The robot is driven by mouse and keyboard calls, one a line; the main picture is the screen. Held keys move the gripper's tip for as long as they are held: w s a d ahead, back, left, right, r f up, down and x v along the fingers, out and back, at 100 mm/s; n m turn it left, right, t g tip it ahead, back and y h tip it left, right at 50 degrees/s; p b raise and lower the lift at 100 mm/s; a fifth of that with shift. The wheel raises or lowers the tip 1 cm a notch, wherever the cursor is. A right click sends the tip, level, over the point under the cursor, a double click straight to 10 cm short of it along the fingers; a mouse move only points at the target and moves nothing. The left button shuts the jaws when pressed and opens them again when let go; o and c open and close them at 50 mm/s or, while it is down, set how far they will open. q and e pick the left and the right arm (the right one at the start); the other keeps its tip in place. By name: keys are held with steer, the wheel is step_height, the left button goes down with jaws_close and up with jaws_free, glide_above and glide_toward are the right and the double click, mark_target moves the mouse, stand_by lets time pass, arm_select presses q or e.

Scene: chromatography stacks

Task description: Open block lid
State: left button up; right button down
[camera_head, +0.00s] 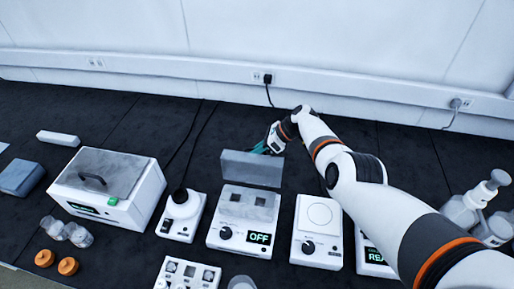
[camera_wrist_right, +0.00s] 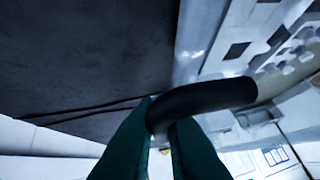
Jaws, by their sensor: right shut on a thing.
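The block heater (camera_head: 228,236) is a white unit with a dark knob and a display reading OFF. Its grey lid (camera_head: 250,168) stands roughly upright at the rear edge, and the top with two dark square openings is uncovered. My right gripper (camera_head: 266,147) reaches in behind the lid, its fingertips partly hidden by it. In the right wrist view, the green fingers (camera_wrist_right: 162,135) are shut around a black curved handle (camera_wrist_right: 212,97). My left gripper is not in view.
A white box with a handled grey lid (camera_head: 108,175) and a small white device with a black top (camera_head: 181,215) stand to the left. A white plate device (camera_head: 318,232) stands close on the right. Dark bench is free behind the row.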

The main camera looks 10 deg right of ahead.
steer(key=shift+s, duration=0.15)
steer(key=c, duration=1.8)
jaws_free()
steer(key=shift+d+r, duration=0.1)
steer(key=shift+r, duration=0.15)
steer(key=shift+p+v, duration=2.65)
steer(key=shift+v, duration=3.05)
steer(key=shift+f, duration=0.1)
